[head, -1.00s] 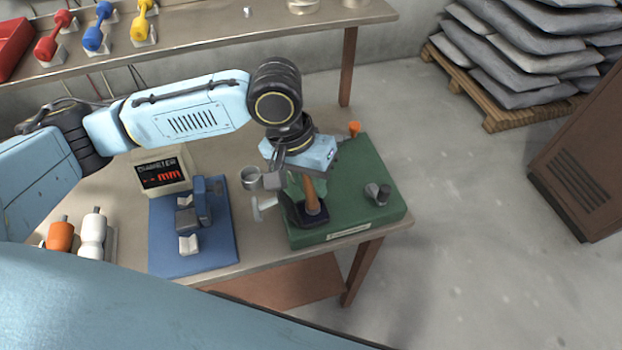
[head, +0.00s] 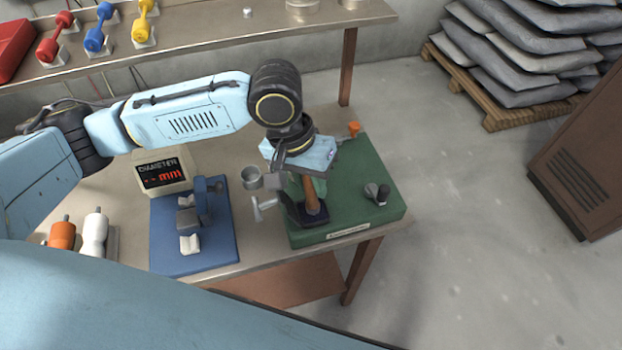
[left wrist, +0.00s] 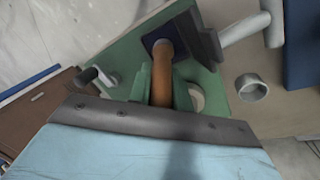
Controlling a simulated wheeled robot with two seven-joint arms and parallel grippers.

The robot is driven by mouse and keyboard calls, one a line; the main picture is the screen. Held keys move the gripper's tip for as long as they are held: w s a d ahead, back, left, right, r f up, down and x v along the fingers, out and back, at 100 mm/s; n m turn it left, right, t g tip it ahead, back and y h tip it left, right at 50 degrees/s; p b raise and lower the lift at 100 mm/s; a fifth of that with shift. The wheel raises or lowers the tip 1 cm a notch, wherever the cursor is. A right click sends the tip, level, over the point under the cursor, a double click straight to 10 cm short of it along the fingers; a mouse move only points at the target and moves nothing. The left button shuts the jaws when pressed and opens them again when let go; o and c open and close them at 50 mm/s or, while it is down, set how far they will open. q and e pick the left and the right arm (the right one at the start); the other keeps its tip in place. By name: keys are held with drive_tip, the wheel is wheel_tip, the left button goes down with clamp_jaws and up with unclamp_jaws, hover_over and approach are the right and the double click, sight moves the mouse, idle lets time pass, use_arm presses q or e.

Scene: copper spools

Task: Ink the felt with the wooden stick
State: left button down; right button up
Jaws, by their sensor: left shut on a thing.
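The wooden stick (head: 311,192) is brown and points down from my left gripper (head: 306,180), which is shut on it. In the left wrist view the stick (left wrist: 162,75) runs out between the gripper's greenish fingers (left wrist: 161,92). Its far end overlaps the dark blue felt pad (left wrist: 150,39) on the green base. In the head view the pad (head: 318,217) sits near the front of the base, just under the stick's lower end. I cannot tell for certain whether they touch. My right gripper is not in view.
The green base (head: 375,170) carries a crank with a dark knob (head: 383,194) and an orange part (head: 353,129). A metal cup (head: 251,178) and a blue gauge stand (head: 165,235) with a diameter display (head: 162,172) stand left. The bench edge is close in front.

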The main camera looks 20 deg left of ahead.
use_arm(q)
drive_tip(key=shift+s+f+p, duration=0.15)
drive_tip(key=shift+f+p, duration=0.05)
drive_tip(key=shift+p, duration=0.25)
idle(1.6)
drive_tip(key=p+v, duration=0.2)
drive_tip(key=p, duration=0.1)
drive_tip(key=d+p+v, duration=0.1)
drive_tip(key=p+v, duration=0.1)
drive_tip(key=p, duration=0.1)
drive_tip(key=p+v, duration=0.3)
drive_tip(key=p, duration=0.1)
drive_tip(key=shift+d+r, duration=0.3)
drive_tip(key=shift+d, duration=0.05)
drive_tip(key=shift+f, duration=0.1)
idle(0.7)
drive_tip(key=shift+w+a+f+b, duration=0.1)
drive_tip(key=shift+w+a+b, duration=0.05)
drive_tip(key=shift+w+b, duration=0.15)
drive_tip(key=w+a+f+n+b, duration=0.1)
drive_tip(key=w+a+b, duration=0.4)
drive_tip(key=a+b, duration=0.4)
drive_tip(key=shift+f+n+b, duration=0.4)
drive_tip(key=shift+b, duration=0.9)
drive_tip(key=shift+w+d+r+t, duration=0.1)
drive_tip(key=shift+t, duration=0.2)
